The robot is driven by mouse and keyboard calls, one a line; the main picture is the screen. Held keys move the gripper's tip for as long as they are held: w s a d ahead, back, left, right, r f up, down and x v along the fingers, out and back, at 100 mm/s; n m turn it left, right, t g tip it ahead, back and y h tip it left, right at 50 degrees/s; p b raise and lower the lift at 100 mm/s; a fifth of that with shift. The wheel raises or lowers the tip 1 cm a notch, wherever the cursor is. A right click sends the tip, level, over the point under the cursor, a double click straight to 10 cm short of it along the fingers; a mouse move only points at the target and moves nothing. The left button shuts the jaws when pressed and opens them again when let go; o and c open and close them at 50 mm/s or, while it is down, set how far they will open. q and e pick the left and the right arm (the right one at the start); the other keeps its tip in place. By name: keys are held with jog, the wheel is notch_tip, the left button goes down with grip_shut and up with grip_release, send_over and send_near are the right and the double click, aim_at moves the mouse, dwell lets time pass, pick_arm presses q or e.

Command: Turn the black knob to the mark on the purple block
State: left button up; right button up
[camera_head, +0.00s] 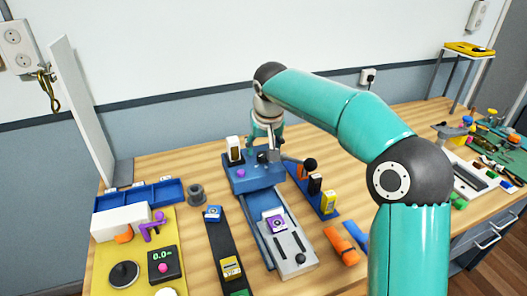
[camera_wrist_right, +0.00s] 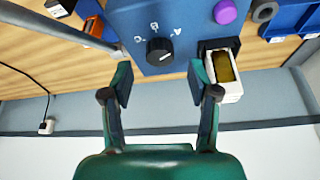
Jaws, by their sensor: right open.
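The black knob (camera_wrist_right: 159,51) sits on the face of a blue box (camera_wrist_right: 180,20), which also shows in the head view (camera_head: 258,184). Several white symbols are printed around the knob, one of them a heart at its right. Which one the knob points to is not clear. A purple block (camera_head: 277,223) with a white label lies on the grey slide in front of the box; its mark is too small to read. My right gripper (camera_wrist_right: 162,85) is open, its fingers on either side of and short of the knob, apparently not touching it. My left gripper is not in view.
A purple button (camera_wrist_right: 225,12) and a white block with an amber window (camera_wrist_right: 223,76) are beside the knob. A grey rod (camera_wrist_right: 60,25) passes near the left finger. A black strip (camera_head: 222,250) and a blue strip with blocks (camera_head: 325,208) flank the slide.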

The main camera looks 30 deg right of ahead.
jog(key=v, duration=0.8)
jog(key=shift+r, duration=0.3)
jog(key=shift+s, duration=0.15)
